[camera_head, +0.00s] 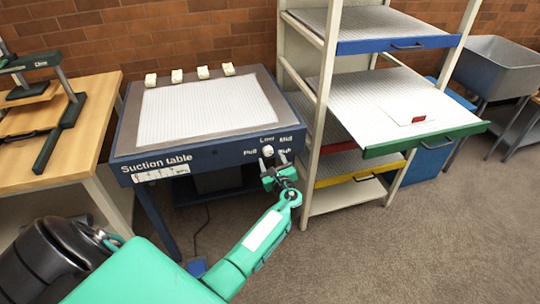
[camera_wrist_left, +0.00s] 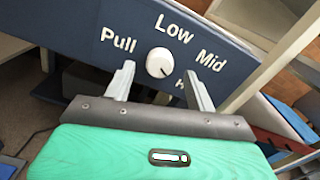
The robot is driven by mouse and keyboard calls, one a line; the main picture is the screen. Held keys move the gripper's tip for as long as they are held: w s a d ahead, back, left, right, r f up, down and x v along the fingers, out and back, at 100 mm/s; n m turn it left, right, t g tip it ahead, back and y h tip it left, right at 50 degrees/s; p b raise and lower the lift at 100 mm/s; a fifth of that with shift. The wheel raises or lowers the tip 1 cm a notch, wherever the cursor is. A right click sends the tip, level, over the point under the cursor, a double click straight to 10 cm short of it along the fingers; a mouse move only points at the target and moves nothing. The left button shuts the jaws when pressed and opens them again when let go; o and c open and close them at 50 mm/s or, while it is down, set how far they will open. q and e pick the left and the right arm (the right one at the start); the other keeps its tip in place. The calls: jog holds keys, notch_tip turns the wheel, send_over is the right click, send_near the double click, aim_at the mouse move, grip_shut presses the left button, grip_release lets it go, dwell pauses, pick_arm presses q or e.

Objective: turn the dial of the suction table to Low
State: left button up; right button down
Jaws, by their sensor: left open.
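The suction table (camera_head: 240,157) has a dark blue front panel lettered "Suction table". Its round white dial (camera_head: 268,151) is at the panel's right end, with Pull, Low, Mid and a partly hidden High label around it. The dial (camera_wrist_left: 160,62) is clear in the left wrist view; a small dark mark shows on its lower right part, toward High. My left gripper (camera_head: 273,160) is open just in front of the dial. In the wrist view its fingers (camera_wrist_left: 158,76) stand to either side and slightly below the dial, with nothing held. Contact cannot be told. My right gripper is out of view.
A shelf rack (camera_head: 316,125) with coloured drawer fronts stands close to the right of the dial. Several white blocks (camera_head: 203,72) sit along the table's back edge. A wooden bench (camera_head: 88,112) is at left. A blue pedal (camera_head: 197,266) lies on the floor.

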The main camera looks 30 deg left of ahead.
aim_at(269, 153)
pick_arm(q)
jog(key=shift+x, duration=1.55)
jog(key=c, duration=1)
